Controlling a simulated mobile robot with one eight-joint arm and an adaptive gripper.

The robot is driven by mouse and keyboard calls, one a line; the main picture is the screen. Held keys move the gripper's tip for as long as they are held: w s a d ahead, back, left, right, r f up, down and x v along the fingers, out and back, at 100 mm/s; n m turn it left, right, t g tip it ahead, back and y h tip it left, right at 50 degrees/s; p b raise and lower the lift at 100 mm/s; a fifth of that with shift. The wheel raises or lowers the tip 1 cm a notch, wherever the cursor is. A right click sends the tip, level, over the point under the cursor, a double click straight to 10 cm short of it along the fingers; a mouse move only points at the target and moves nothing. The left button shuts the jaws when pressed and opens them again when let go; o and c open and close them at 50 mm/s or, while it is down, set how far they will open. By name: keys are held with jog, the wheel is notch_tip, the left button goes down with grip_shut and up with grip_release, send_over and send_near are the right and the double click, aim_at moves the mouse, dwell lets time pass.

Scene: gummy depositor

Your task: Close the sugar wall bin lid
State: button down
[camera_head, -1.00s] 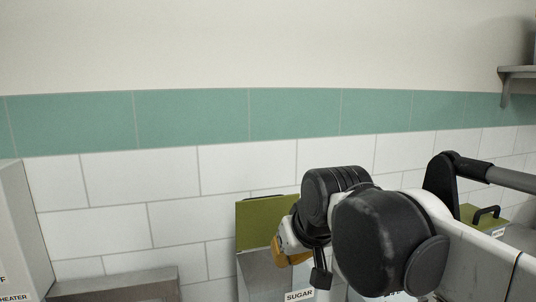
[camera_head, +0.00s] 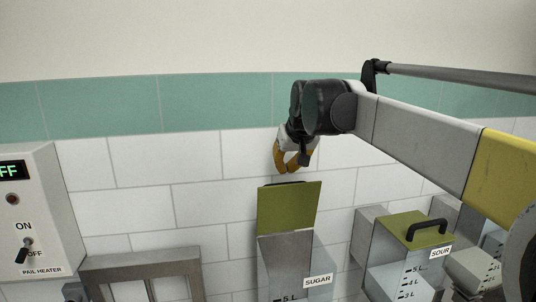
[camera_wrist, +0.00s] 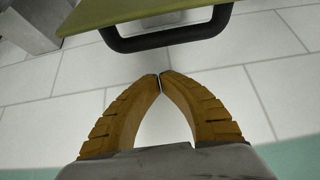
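The sugar wall bin (camera_head: 285,264) hangs on the tiled wall in the head view, with a SUGAR label on its front. Its olive green lid (camera_head: 289,209) stands upright, open, at the back of the bin. My gripper (camera_head: 287,171), with orange-brown fingers, is just above the lid's top edge. In the wrist view the fingertips (camera_wrist: 160,77) meet with nothing between them. The lid's black handle (camera_wrist: 168,40) and green edge (camera_wrist: 140,12) show beyond the fingertips, apart from them.
A sour bin (camera_head: 402,262) with its green lid (camera_head: 415,230) down stands to the right. A pail heater control box (camera_head: 40,215) is on the left, beside a grey metal frame (camera_head: 150,265). Bare wall tiles lie around the sugar bin.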

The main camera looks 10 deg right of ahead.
aim_at(297, 194)
jog(key=s+f, duration=0.1)
jog(key=s+p, duration=0.1)
jog(key=s, duration=0.1)
jog(key=shift+s+f+t, duration=0.1)
jog(key=shift+f+t, duration=0.2)
jog(key=shift+f, duration=0.1)
dwell(0.4)
jog(key=shift+s+t+b, duration=0.75)
jog(key=shift+s+t, duration=0.15)
jog(key=shift+s, duration=0.2)
jog(key=s+t+b, duration=0.1)
jog(key=s, duration=0.1)
jog(key=s+t+b, duration=0.1)
jog(key=s+t, duration=0.1)
jog(key=s+f+t+b, duration=0.1)
jog(key=s+t+b, duration=0.1)
jog(key=shift+s, duration=0.3)
jog(key=s+f+b, duration=0.2)
jog(key=s+f, duration=0.4)
jog(key=s, duration=0.1)
jog(key=shift+s+f, duration=0.35)
jog(key=shift+f, duration=0.05)
